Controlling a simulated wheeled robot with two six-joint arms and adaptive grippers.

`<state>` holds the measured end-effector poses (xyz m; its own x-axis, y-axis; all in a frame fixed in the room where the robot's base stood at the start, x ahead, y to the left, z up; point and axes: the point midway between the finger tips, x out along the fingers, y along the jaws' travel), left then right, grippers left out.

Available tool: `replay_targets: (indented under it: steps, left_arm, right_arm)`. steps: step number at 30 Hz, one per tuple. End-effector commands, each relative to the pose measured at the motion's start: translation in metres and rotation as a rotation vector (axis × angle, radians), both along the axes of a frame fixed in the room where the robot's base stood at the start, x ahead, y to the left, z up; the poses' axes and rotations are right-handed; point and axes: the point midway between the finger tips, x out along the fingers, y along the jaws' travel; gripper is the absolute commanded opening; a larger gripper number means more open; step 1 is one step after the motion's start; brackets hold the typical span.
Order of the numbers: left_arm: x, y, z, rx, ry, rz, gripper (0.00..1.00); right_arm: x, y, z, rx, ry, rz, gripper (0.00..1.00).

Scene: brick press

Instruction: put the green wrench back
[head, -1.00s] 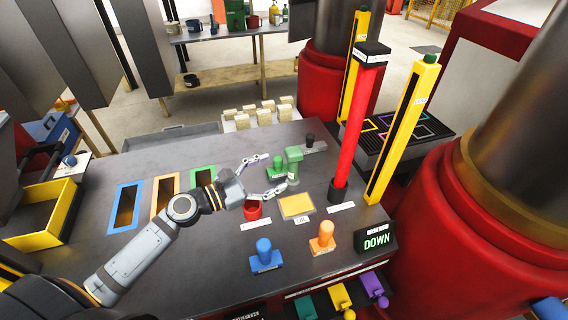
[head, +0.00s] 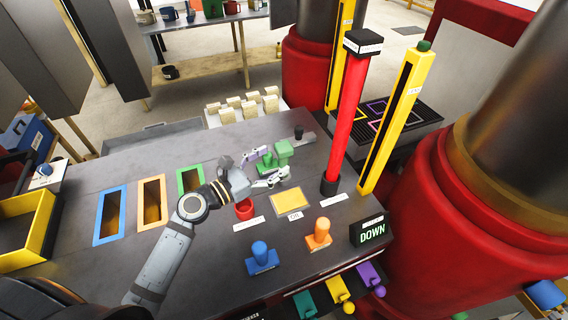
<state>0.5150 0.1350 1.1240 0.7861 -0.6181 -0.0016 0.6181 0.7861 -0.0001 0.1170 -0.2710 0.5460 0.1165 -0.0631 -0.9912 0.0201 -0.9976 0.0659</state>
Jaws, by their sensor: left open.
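One finger passes by the darker piece, the other in front of the pale one's lower part. I cannot tell whether either finger touches. The lower part of the pale piece is partly hidden. My right gripper is not in view.
Blue (head: 261,256) and orange (head: 319,233) knobbed pieces stand nearer. A red post (head: 346,120) rises at right. Blue, orange and green framed slots lie left.

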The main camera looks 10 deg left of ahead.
Motion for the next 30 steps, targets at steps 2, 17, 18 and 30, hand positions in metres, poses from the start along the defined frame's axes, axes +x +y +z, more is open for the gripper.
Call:
replay_targets:
  steps: [2, 17, 18, 30]
  left_arm:
    - [0.003, -0.002, -0.001, -0.002, -0.001, 0.001, 0.77]
    - [0.043, -0.03, -0.005, 0.0, 0.0, 0.0, 0.77]
    - [0.043, -0.029, -0.005, 0.0, 0.0, 0.0, 0.77]
    - [0.043, -0.029, -0.006, 0.001, -0.001, 0.0, 0.25]
  right_arm:
    - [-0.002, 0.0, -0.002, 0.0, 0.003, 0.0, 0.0]
    - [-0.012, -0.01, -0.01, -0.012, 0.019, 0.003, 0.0]
    - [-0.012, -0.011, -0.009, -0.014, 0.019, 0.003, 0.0]
    - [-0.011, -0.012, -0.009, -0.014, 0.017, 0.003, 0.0]
